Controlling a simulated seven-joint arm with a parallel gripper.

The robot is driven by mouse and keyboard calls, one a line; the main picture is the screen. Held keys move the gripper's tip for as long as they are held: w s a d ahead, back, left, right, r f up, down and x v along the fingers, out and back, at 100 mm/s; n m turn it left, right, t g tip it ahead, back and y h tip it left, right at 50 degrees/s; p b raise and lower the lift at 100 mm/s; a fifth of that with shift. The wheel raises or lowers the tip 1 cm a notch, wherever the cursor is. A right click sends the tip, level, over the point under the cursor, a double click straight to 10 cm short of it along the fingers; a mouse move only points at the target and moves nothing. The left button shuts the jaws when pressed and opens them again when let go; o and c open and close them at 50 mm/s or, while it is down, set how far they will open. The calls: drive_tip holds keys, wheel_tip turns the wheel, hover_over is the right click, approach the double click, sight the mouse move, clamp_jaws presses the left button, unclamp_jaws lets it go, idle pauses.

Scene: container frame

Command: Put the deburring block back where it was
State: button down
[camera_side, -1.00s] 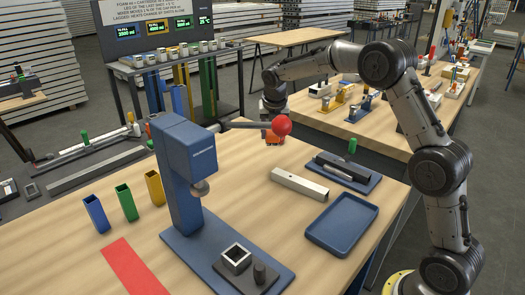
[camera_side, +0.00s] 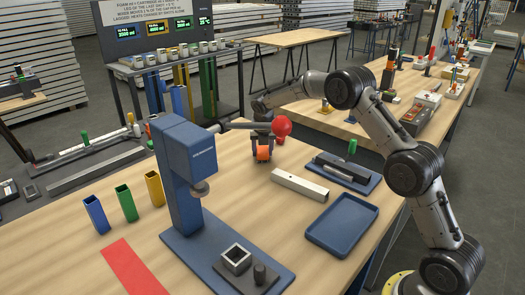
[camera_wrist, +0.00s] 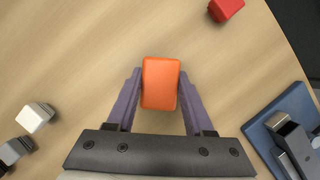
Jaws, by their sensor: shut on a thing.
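The deburring block, taken to be the orange block (camera_side: 263,154), is held between the fingers of my gripper (camera_side: 263,144). It is low over the back part of the wooden table, behind the blue press. In the wrist view the orange block (camera_wrist: 160,83) sits between the two fingertips (camera_wrist: 160,90), with one finger on each side. My gripper is shut on it. I cannot tell whether the block's underside touches the table.
The press (camera_side: 188,160) has a lever with a red ball (camera_side: 281,126) close to my gripper. A steel square tube (camera_side: 300,184), a blue clamp fixture (camera_side: 348,170) and a blue tray (camera_side: 342,224) lie to the right. A red piece (camera_wrist: 226,9) shows in the wrist view.

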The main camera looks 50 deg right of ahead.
drive_tip(key=shift+f, duration=0.1)
drive_tip(key=shift+c, duration=1.4)
unclamp_jaws()
drive_tip(key=v, duration=1.2)
drive_tip(key=s+a+r+m, duration=0.3)
drive_tip(key=s+m, duration=0.1)
drive_tip(key=s, duration=0.3)
drive_tip(key=s+a+r+m+t+y, duration=0.1)
drive_tip(key=s+a+r+m, duration=0.1)
drive_tip(key=s+r+m, duration=0.3)
drive_tip(key=s+a+r+m, duration=0.2)
drive_tip(key=s+a+m, duration=0.15)
drive_tip(key=s, duration=0.45)
drive_tip(key=s+a+f+m+y, duration=0.1)
drive_tip(key=s+a+f+m, duration=0.1)
drive_tip(key=s+m, duration=0.5)
drive_tip(key=s+a+f+m+t+y, duration=0.1)
drive_tip(key=s+a+f+m, duration=0.1)
drive_tip(key=s+m, duration=0.5)
drive_tip(key=s+f, duration=0.1)
drive_tip(key=s, duration=0.5)
drive_tip(key=shift+f, duration=0.2)
